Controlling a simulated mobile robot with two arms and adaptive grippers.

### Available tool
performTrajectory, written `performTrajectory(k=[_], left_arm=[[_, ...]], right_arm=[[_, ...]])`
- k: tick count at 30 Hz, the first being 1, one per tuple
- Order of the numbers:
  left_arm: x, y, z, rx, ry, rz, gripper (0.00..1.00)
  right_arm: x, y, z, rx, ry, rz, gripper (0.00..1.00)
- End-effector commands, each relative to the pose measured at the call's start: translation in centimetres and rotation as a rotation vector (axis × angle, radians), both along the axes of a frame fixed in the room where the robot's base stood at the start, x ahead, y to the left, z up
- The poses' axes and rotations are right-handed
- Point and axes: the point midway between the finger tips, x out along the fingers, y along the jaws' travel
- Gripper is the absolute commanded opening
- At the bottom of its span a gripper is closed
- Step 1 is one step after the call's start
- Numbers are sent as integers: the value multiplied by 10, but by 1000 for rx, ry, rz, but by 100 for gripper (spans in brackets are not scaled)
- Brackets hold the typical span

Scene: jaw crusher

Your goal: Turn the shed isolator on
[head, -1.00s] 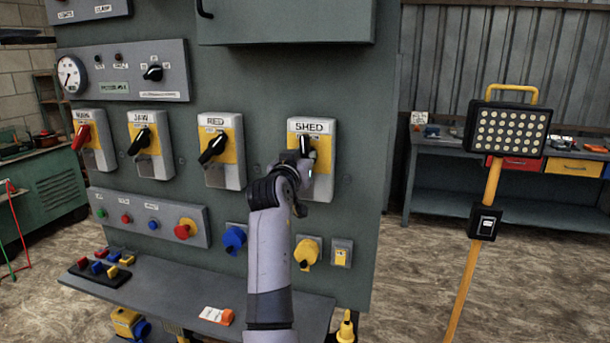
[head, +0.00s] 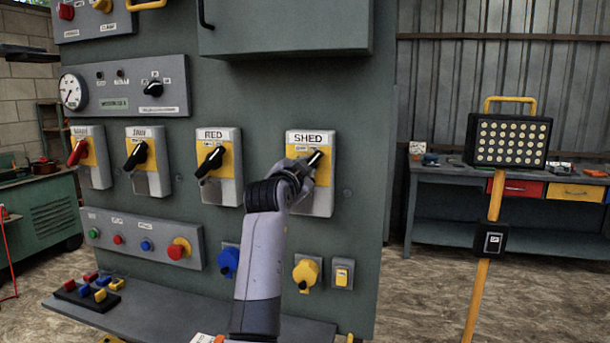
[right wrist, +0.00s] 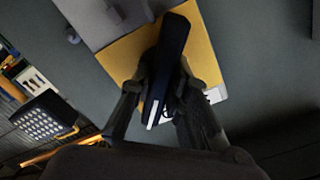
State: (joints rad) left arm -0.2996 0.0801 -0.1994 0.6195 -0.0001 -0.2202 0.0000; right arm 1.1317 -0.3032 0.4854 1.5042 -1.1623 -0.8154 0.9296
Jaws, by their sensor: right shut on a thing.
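The shed isolator (head: 323,200) is a grey box with a yellow plate and a "SHED" label, on the right of the grey-green panel. Its black handle (head: 316,158) slants up to the right; it also shows in the right wrist view (right wrist: 174,45), over the yellow plate. My right gripper (head: 306,168) is shut on this handle, with a finger on each side of it in the right wrist view (right wrist: 168,88). The gripper and wrist hide the handle's lower part and part of the plate. My left gripper is not in view.
Three similar isolators stand left: a red-handled one (head: 93,160), one with a black handle (head: 148,165), and "RED" (head: 216,170). Below are a button strip (head: 145,240), sockets (head: 307,272) and a shelf (head: 165,305). A work lamp (head: 508,142) stands right.

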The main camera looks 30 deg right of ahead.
Motion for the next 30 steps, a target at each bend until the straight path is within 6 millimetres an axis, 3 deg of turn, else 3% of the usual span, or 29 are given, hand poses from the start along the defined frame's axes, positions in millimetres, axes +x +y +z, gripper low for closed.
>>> performTrajectory(k=[21, 22, 30], left_arm=[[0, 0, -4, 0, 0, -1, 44], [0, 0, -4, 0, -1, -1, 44], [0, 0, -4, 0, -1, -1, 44]], right_arm=[[0, 0, -1, 53, -60, 0, 0], [0, 0, -1, 53, -60, 0, 17], [0, 0, -1, 51, -59, -1, 35]])
